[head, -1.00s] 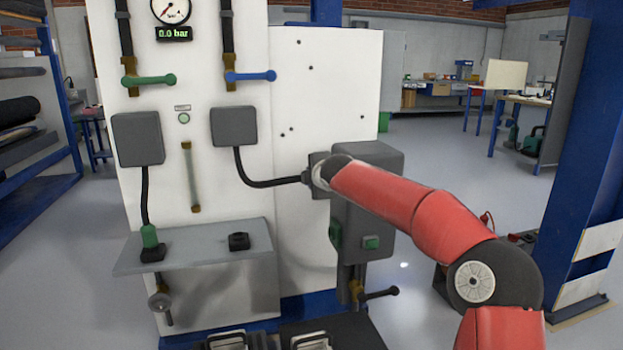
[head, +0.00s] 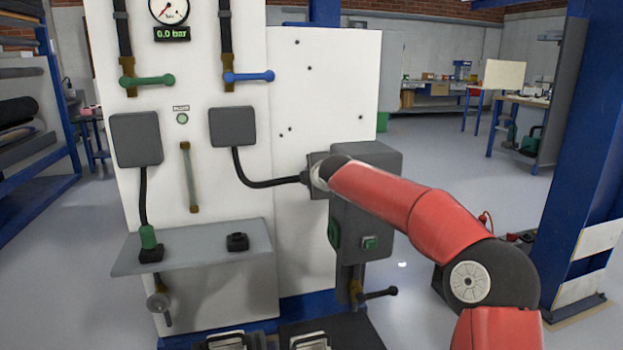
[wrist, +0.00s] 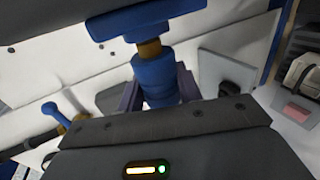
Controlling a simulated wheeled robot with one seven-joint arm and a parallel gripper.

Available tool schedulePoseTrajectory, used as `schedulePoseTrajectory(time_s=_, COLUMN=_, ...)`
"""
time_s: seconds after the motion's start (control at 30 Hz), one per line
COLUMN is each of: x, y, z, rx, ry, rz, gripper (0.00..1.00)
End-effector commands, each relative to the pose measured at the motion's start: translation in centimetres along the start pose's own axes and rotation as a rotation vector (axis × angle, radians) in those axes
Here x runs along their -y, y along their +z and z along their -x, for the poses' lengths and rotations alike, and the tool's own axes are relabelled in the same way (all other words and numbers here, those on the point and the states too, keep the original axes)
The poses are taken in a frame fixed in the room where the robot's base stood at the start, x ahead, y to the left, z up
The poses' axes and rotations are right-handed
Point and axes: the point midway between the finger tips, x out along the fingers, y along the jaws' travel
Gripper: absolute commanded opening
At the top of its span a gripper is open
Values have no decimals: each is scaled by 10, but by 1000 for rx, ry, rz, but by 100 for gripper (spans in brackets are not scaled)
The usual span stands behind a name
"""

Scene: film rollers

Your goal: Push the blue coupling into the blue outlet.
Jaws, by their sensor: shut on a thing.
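In the wrist view, my gripper (wrist: 158,92) is shut around the blue coupling (wrist: 156,68), with one grey finger on each side of it. A brass piece (wrist: 150,48) shows between the coupling and a wider blue part (wrist: 145,20), which looks like the blue outlet. The coupling's end is close to or against the brass; I cannot tell how far it is seated. In the head view, a black hose (head: 270,183) runs from a grey box to my arm's end, where the coupling and fingers are hidden.
On the white panel (head: 315,90) are a green lever (head: 148,80), a blue lever (head: 250,76) and a gauge reading 0.0 bar (head: 172,33). A green coupling (head: 148,238) stands on the grey shelf (head: 195,260), beside an empty black holder (head: 237,242).

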Motion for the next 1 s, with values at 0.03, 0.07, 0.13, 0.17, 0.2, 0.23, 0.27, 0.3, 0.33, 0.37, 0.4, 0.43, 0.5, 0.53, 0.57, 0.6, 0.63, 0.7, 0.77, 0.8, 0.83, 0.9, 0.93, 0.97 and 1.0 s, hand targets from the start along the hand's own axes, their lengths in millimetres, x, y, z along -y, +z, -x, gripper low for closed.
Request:
schedulePoseTrajectory(time_s=0.03, x=-1, y=0, z=0, rx=0, ry=2, rz=1, gripper=8)
schedulePoseTrajectory(time_s=0.07, x=-1, y=0, z=0, rx=0, ry=1, rz=1, gripper=8)
schedulePoseTrajectory(time_s=0.13, x=-1, y=1, z=0, rx=1, ry=1, rz=1, gripper=8)
schedulePoseTrajectory(time_s=0.17, x=-1, y=1, z=0, rx=1, ry=1, rz=0, gripper=8)
schedulePoseTrajectory(time_s=0.2, x=-1, y=2, z=0, rx=1, ry=1, rz=0, gripper=8)
schedulePoseTrajectory(time_s=0.23, x=-1, y=2, z=0, rx=1, ry=1, rz=0, gripper=8)
schedulePoseTrajectory(time_s=0.27, x=-1, y=3, z=0, rx=1, ry=1, rz=0, gripper=8)
schedulePoseTrajectory(time_s=0.3, x=-1, y=4, z=0, rx=1, ry=1, rz=0, gripper=8)
schedulePoseTrajectory(time_s=0.33, x=-1, y=4, z=0, rx=1, ry=1, rz=0, gripper=8)
schedulePoseTrajectory(time_s=0.37, x=-1, y=5, z=0, rx=1, ry=1, rz=0, gripper=8)
schedulePoseTrajectory(time_s=0.4, x=-1, y=6, z=0, rx=1, ry=1, rz=0, gripper=8)
schedulePoseTrajectory(time_s=0.43, x=-1, y=6, z=0, rx=1, ry=2, rz=0, gripper=8)
schedulePoseTrajectory(time_s=0.5, x=-1, y=8, z=0, rx=1, ry=2, rz=0, gripper=8)
schedulePoseTrajectory(time_s=0.53, x=-1, y=8, z=0, rx=1, ry=2, rz=0, gripper=8)
schedulePoseTrajectory(time_s=0.57, x=-1, y=9, z=0, rx=1, ry=2, rz=0, gripper=8)
schedulePoseTrajectory(time_s=0.6, x=-1, y=10, z=0, rx=1, ry=2, rz=0, gripper=8)
schedulePoseTrajectory(time_s=0.63, x=-1, y=10, z=0, rx=1, ry=2, rz=0, gripper=8)
schedulePoseTrajectory(time_s=0.7, x=-1, y=12, z=0, rx=0, ry=2, rz=-1, gripper=8)
schedulePoseTrajectory(time_s=0.77, x=-1, y=13, z=0, rx=0, ry=2, rz=-1, gripper=8)
schedulePoseTrajectory(time_s=0.8, x=-1, y=14, z=0, rx=0, ry=2, rz=-1, gripper=8)
schedulePoseTrajectory(time_s=0.83, x=-1, y=14, z=0, rx=0, ry=2, rz=-1, gripper=8)
schedulePoseTrajectory(time_s=0.9, x=-1, y=15, z=0, rx=0, ry=2, rz=0, gripper=8)
schedulePoseTrajectory(time_s=0.93, x=-1, y=16, z=0, rx=0, ry=2, rz=0, gripper=8)
schedulePoseTrajectory(time_s=0.97, x=-1, y=17, z=0, rx=0, ry=2, rz=0, gripper=8)
schedulePoseTrajectory(time_s=1.0, x=-1, y=18, z=0, rx=1, ry=2, rz=1, gripper=8)
